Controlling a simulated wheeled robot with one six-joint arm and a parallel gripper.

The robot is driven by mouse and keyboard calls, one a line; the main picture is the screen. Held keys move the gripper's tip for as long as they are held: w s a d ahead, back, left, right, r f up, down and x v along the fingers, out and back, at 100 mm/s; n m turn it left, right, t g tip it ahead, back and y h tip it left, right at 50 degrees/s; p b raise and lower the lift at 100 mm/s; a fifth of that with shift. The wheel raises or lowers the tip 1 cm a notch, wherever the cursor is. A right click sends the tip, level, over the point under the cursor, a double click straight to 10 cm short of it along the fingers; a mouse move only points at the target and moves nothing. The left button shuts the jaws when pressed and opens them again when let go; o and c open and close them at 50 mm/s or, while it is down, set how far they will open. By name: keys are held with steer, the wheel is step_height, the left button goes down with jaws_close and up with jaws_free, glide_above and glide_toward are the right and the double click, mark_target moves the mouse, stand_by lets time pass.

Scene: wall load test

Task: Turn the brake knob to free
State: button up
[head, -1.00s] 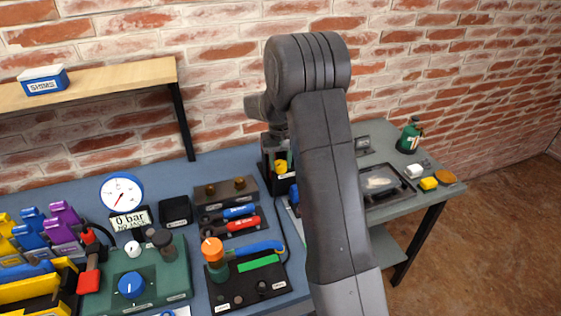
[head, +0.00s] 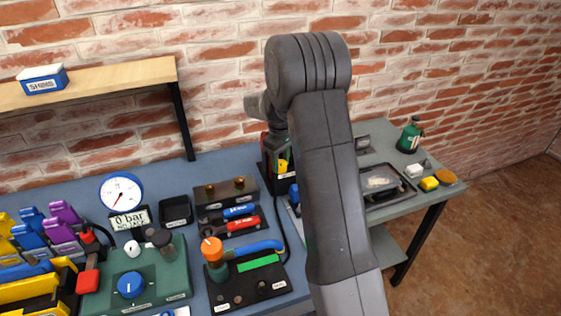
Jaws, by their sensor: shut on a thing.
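I cannot pick out a brake knob for certain. A small yellow piece (head: 282,166) sits low on a dark holder (head: 284,181) with a pale label, partly behind my arm. My wrist end (head: 276,143) is just above it, and a dark thing with red and green parts shows there. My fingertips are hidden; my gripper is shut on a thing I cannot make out. A blue knob (head: 131,285) with a white mark is on the green panel (head: 165,290) at lower left. Its labels are too small to read.
A gauge (head: 121,192) and a "0 bar NO JACK" display (head: 130,221) stand behind the panel. An orange-topped green cylinder (head: 212,249) stands near a blue-handled tool (head: 258,247). A shelf (head: 120,77) with a SHIMS box is above. A grey side table (head: 420,203) is at right.

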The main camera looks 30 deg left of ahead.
mark_target(280, 162)
steer(key=shift+n, duration=1.3)
steer(key=shift+r, duration=0.1)
steer(key=o, duration=1)
step_height(280, 162, up, 14)
steer(key=shift+f+b, duration=0.15)
steer(key=shift+b, duration=0.35)
step_height(280, 162, down, 14)
steer(key=shift+r+p, duration=0.1)
steer(key=shift+p, duration=0.4)
